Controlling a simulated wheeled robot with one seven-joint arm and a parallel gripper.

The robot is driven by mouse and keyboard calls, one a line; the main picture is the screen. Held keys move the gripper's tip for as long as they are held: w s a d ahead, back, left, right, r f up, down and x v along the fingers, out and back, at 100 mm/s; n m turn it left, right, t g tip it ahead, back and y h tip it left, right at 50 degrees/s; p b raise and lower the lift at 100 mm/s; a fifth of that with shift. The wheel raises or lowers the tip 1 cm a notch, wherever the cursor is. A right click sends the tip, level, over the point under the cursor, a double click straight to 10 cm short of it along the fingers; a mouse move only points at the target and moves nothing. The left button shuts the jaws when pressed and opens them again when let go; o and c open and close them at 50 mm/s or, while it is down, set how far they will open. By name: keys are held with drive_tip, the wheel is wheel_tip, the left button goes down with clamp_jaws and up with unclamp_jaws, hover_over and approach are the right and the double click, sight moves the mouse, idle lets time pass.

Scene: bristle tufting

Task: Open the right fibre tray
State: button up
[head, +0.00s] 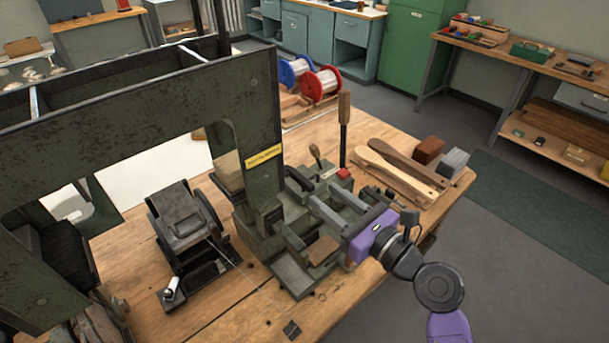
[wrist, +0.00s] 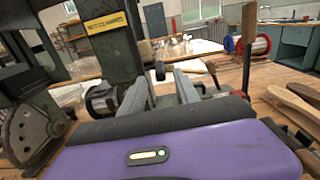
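A dark green bristle machine (head: 262,120) with a yellow label stands on the wooden bench; the label (wrist: 92,27) also shows in the wrist view. I cannot tell for certain which part is the right fibre tray. A dark lidded unit (head: 182,215) sits inside the frame, left of my gripper. My gripper (head: 322,195), with a purple body, is over the machine's right-hand block. In the wrist view its two grey fingers (wrist: 160,76) stand apart with nothing visibly held. A small dark knob (wrist: 160,67) shows between them, beyond the tips. Whether anything touches is unclear.
An upright wooden-handled lever (head: 344,125) stands just behind the gripper. Red and blue spools (head: 320,84) stand at the back of the bench. Wooden paddles (head: 400,170) and two blocks (head: 453,163) lie to the right. The bench's front (head: 245,310) is mostly clear.

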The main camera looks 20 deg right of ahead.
sight(313, 186)
drive_tip(key=shift+p+x, duration=0.45)
drive_tip(key=shift+x, duration=3.45)
drive_tip(key=shift+f, duration=0.1)
drive_tip(key=shift+c, duration=0.2)
clamp_jaws()
